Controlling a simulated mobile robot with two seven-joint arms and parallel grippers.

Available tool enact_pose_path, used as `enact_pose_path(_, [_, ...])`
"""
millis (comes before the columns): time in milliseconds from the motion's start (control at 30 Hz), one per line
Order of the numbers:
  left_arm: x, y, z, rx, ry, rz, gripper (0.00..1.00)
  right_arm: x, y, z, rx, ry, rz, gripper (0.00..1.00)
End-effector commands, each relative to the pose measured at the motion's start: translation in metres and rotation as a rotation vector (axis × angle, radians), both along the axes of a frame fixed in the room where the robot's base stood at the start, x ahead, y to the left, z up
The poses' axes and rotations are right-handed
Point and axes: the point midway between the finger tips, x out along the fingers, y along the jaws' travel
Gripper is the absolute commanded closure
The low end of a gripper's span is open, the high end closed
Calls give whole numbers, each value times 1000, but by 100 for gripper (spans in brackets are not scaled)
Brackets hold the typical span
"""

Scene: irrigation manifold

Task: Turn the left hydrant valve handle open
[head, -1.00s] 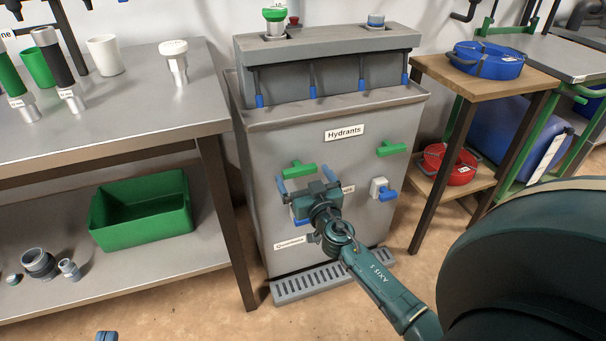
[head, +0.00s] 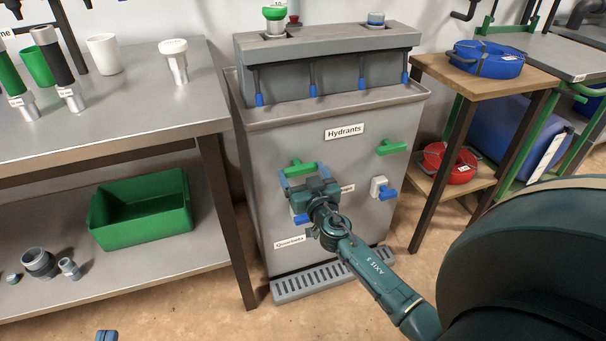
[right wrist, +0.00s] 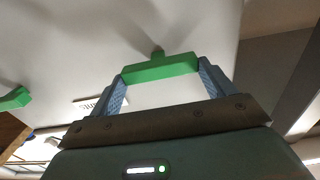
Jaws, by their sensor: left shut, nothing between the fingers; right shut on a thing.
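The left hydrant valve handle (head: 299,170) is a green T-shaped bar on the upper left of the grey Hydrants cabinet (head: 350,230). In the head view its bar lies nearly level. My right gripper (head: 303,173) is shut on it, one blue finger at each end of the bar. In the right wrist view the green handle (right wrist: 160,68) spans between the two fingers (right wrist: 160,75), its stem running to the cabinet face. My left gripper (head: 106,336) shows only as blue fingertips at the bottom edge, shut and away from the cabinet.
Another green handle (head: 391,147) is at the right, above a blue handle (head: 387,193). A second blue handle (head: 301,219) is partly hidden below my right gripper. A metal bench (head: 140,115) stands left, a wooden stand (head: 470,82) right. A slotted step (head: 330,279) lies at the cabinet's foot.

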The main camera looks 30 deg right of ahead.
Motion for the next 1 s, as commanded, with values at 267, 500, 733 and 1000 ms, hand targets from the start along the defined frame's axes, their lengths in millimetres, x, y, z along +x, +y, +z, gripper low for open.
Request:
enact_pose_path(267, [0,0,-2,-3,1,0,100,0,0,-1,-39,10,0,41])
enact_pose_path(500, [0,0,-4,-13,4,-1,100,0,1,-2,-179,44,0,41])
enact_pose_path(733, [3,-1,-1,-27,-6,-5,100,0,2,-2,-380,92,0,41])
enact_pose_path(1000, [3,-2,0,-35,-4,-11,100,1,3,-3,-630,153,0,41])
